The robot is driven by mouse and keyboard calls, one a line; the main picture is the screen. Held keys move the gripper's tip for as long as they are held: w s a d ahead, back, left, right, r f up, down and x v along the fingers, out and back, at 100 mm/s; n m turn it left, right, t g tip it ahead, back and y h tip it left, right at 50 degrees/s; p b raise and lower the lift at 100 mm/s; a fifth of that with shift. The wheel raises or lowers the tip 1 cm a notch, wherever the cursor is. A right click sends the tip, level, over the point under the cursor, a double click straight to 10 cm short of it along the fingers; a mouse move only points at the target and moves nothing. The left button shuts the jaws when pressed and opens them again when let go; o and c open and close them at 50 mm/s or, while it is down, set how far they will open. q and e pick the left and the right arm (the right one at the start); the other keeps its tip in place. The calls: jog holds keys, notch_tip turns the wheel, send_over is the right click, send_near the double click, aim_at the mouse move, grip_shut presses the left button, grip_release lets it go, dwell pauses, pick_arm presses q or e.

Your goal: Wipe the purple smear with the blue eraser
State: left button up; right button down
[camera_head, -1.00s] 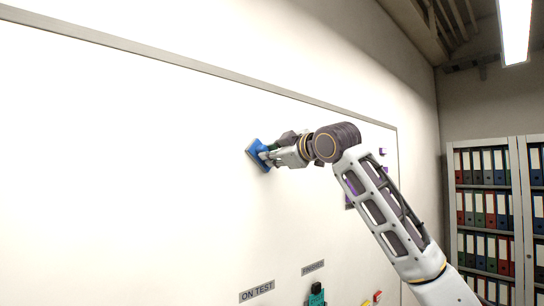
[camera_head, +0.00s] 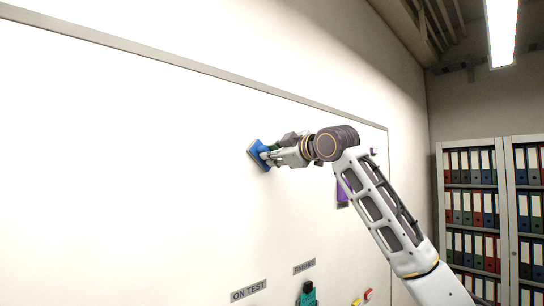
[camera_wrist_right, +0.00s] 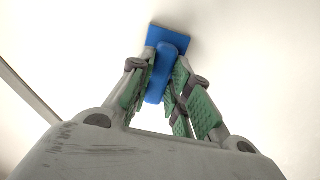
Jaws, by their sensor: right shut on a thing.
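The blue eraser (camera_head: 259,154) is in my right gripper (camera_head: 270,156), whose fingers are shut on its grip. It is in front of the white board (camera_head: 120,170). In the right wrist view the eraser (camera_wrist_right: 168,42) shows its flat blue pad toward the white surface, with the green-padded fingers (camera_wrist_right: 160,95) on both sides of its grip. I cannot tell whether the pad touches the board. A purple patch (camera_head: 343,193) shows on the board to the right, partly hidden behind my right arm. I cannot tell if it is the smear. My left gripper is not in view.
Labels "ON TEST" (camera_head: 248,291) and "FINISHED" (camera_head: 304,267) are low on the board. A teal and black object (camera_head: 307,294) and small red and yellow pieces (camera_head: 368,295) sit near the bottom. Shelves of binders (camera_head: 480,215) stand at the right.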

jog(key=shift+w+d, duration=0.1)
jog(key=shift+d, duration=0.05)
jog(key=shift+w+d, duration=0.45)
jog(key=shift+d, duration=0.2)
jog(key=shift+w+d, duration=0.45)
jog(key=shift+d, duration=0.2)
jog(key=shift+w+d, duration=1.05)
jog(key=shift+d, duration=0.3)
jog(key=shift+d, duration=0.1)
jog(key=shift+w+d, duration=0.5)
jog(key=shift+d, duration=0.2)
jog(key=shift+w+d, duration=0.5)
jog(key=shift+d, duration=0.15)
jog(key=shift+s+a, duration=0.1)
jog(key=shift+a, duration=0.1)
jog(key=shift+s+a+b, duration=0.4)
jog(key=shift+s+a, duration=0.55)
jog(key=shift+a, duration=0.3)
